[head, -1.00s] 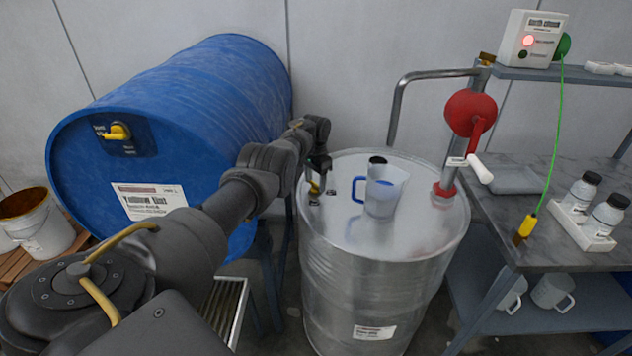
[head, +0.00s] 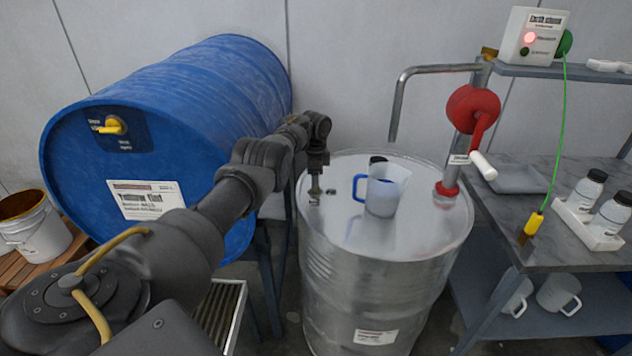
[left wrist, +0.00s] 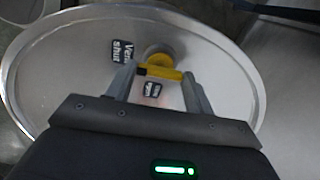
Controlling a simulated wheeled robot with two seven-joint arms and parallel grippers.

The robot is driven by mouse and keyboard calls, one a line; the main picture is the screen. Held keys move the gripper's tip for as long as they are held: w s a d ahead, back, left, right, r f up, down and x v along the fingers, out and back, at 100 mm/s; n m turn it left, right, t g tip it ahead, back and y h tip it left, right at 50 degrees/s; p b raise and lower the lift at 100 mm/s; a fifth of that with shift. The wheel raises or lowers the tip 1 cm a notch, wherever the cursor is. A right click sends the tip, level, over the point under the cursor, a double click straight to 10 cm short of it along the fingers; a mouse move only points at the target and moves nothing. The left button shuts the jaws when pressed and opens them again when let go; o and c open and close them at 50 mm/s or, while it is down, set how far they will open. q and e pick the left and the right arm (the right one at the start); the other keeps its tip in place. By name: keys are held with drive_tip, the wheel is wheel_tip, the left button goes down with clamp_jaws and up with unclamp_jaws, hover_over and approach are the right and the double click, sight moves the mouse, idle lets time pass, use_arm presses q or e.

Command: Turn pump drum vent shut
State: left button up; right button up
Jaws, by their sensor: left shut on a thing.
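The pump drum (head: 375,270) is an upright bare-metal drum in the middle of the head view. Its yellow vent handle (left wrist: 163,73) shows in the left wrist view, lying crosswise between the two fingers. A label reading "Vent shut" (left wrist: 123,50) is left of the handle, and a smaller label (left wrist: 152,90) sits just below it, too blurred to read surely. My left gripper (head: 315,194) points down at the left part of the drum lid and hides the handle in the head view. It is shut on the vent handle (left wrist: 166,86). My right gripper is out of view.
A clear jug with a blue handle (head: 382,190) stands on the lid, right of my left gripper. A red crank pump (head: 472,110) rises at the lid's right. A blue drum (head: 190,130) lies on its side at left. A bench (head: 530,225) stands at right.

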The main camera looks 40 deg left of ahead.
use_arm(q)
drive_tip(key=shift+m, duration=0.3)
drive_tip(key=o, duration=1)
drive_tip(key=shift+r, duration=0.1)
wheel_tip(320, 180, up, 11)
drive_tip(key=shift+w+f, duration=0.1)
drive_tip(key=shift+f, duration=0.1)
idle(0.3)
